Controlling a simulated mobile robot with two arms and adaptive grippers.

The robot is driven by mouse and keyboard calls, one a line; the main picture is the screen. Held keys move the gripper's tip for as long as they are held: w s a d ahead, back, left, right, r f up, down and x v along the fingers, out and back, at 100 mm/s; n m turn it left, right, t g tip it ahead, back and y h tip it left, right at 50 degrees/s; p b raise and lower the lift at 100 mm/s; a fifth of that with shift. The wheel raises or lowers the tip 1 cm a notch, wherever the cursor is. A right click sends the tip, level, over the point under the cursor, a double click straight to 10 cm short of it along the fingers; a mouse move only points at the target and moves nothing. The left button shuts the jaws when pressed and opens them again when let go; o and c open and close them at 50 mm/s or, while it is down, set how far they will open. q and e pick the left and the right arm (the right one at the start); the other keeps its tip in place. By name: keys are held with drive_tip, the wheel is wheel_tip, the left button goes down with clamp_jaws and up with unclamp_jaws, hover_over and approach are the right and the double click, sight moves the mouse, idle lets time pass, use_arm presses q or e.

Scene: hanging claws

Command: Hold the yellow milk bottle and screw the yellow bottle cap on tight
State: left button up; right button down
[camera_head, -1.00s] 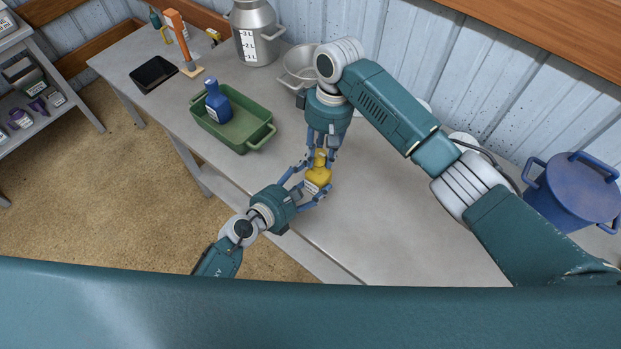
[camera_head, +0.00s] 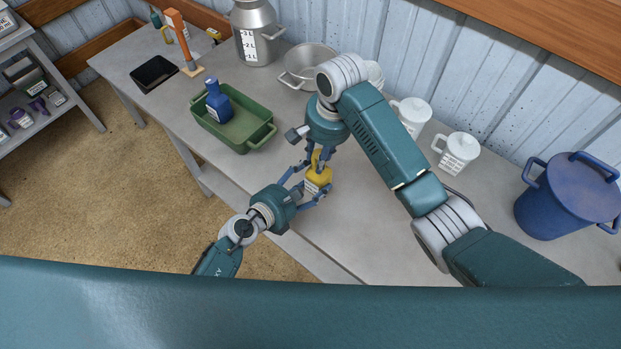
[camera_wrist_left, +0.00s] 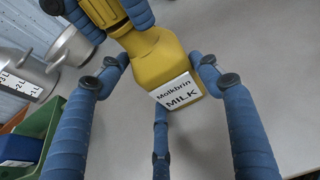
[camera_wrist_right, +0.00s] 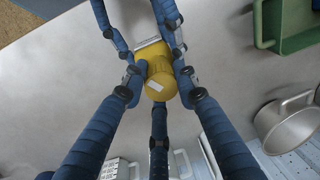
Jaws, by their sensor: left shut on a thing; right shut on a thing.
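My left gripper (camera_head: 307,189) is shut around the bottle's body from the front left. My right gripper (camera_head: 320,152) is above the bottle, its fingers closed around the yellow cap (camera_wrist_right: 160,82) at the top of the neck. In the right wrist view the cap faces the camera and bears a small white mark. The fingers hide much of the seam between cap and neck, so I cannot tell how tight it is.
A green tray (camera_head: 262,131) holding a blue bottle (camera_head: 217,100) stands to the left. A blue pot (camera_head: 560,205) is at right. The table's front edge is close.

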drive_tip(key=m, duration=0.2)
drive_tip(key=shift+s+a+f+m, duration=0.1)
drive_tip(key=shift+s+a+m, duration=0.2)
drive_tip(key=shift+a+m, duration=0.1)
